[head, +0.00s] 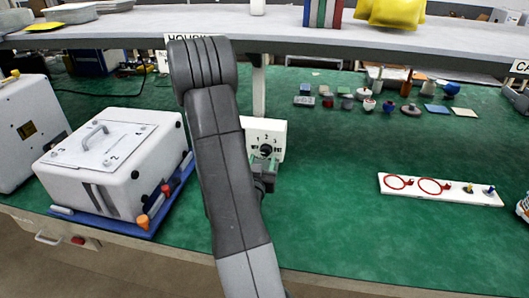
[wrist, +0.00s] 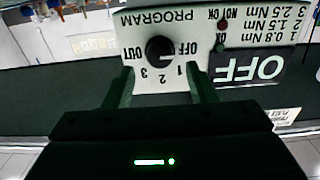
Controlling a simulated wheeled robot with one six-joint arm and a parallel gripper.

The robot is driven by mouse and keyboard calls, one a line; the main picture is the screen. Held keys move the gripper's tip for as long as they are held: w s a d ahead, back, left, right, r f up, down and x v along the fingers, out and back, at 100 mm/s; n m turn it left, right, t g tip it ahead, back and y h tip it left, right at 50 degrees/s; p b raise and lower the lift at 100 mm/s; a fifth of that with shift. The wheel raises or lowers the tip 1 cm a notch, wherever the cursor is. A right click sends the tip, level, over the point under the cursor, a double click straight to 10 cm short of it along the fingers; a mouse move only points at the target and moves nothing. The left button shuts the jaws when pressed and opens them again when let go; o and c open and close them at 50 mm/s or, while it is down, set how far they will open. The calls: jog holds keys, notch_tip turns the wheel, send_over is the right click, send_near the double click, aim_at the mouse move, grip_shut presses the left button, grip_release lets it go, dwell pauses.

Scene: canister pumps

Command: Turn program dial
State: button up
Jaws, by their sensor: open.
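The program dial (wrist: 160,49) is a round black knob on a white panel (wrist: 140,20), which appears upside down in the wrist view. OUT, OFF, 1, 2 and 3 are printed around it, with PROGRAM beside it. A light mark on the knob seems to face OFF, but it is small. In the head view the panel (head: 277,133) stands on the green bench, with the dial (head: 266,149) partly behind my gripper. My gripper (wrist: 163,74) is open and empty, its fingers either side of the dial's line and short of the knob. Contact with the panel is unclear.
A white case (head: 115,160) with a handle sits on a blue tray to the left. Several small parts (head: 370,104) lie behind to the right. A white board (head: 440,189) with red rings lies at the right. A shelf (head: 330,32) overhangs the bench. The green surface (head: 330,220) at front right is clear.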

aim_at(265, 152)
jog(key=shift+w+d, duration=0.2)
jog(key=shift+w, duration=0.75)
jog(key=shift+w+d, duration=0.2)
jog(key=shift+w, duration=0.75)
jog(key=c, duration=1)
jog(key=shift+o, duration=0.2)
